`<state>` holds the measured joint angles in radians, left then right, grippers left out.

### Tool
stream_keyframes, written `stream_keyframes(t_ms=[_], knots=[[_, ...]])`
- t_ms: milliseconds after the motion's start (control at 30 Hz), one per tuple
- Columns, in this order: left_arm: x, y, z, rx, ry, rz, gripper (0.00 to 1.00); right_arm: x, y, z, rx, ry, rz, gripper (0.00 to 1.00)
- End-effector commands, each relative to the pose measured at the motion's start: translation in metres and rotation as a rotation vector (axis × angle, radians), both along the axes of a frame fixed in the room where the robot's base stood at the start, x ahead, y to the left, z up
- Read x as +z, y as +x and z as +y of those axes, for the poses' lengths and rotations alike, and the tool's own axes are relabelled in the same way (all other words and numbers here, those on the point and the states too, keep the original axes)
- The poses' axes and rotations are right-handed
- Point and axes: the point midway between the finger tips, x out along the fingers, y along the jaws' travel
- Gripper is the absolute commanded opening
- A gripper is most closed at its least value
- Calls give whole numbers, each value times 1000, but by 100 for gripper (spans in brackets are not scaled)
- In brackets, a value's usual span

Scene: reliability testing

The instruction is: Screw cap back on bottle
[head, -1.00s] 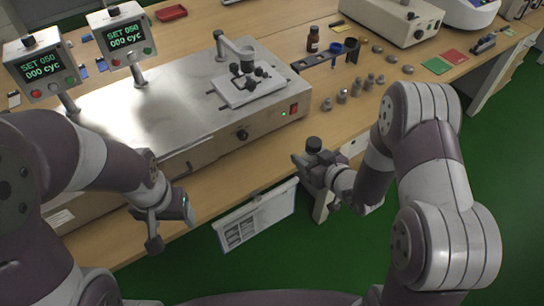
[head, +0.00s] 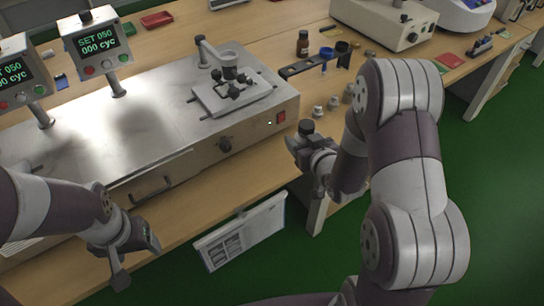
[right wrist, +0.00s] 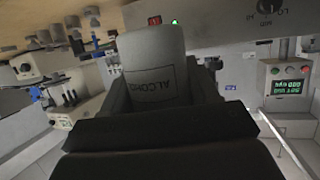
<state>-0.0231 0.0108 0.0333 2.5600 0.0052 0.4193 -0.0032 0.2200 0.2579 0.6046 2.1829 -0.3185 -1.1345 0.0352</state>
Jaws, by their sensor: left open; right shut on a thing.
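My left gripper (head: 136,258) is open and empty at lower left, well apart from the bottle. A brown bottle (head: 302,43) with a dark top stands upright at the back of the bench.
A large metal tester (head: 150,120) with a clamp stage fills the left of the bench (head: 200,202). Two counter displays (head: 98,45) stand behind it. A dark holder (head: 312,65) and several small grey weights (head: 333,103) lie beyond my right gripper. A sheet (head: 240,235) hangs off the front edge.

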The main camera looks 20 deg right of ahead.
Motion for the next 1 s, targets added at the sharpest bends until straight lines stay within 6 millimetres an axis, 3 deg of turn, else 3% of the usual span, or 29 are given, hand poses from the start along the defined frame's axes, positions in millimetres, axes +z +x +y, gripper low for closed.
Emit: stream_keyframes(t_ms=[200, 400, 800, 1000], knots=[[-4, 0, 0, 0, 0, 0, 70, -33, 39, 36, 7, -1, 1, 0], [-5, 0, 0, 0, 0, 0, 70, -52, 65, 57, 3, -1, -1, 0], [-5, 0, 0, 0, 0, 0, 70, -57, 71, 62, 1, -1, 0, 0], [-8, 0, 0, 0, 0, 0, 70, -86, 71, 61, 1, -1, 3, 0]])
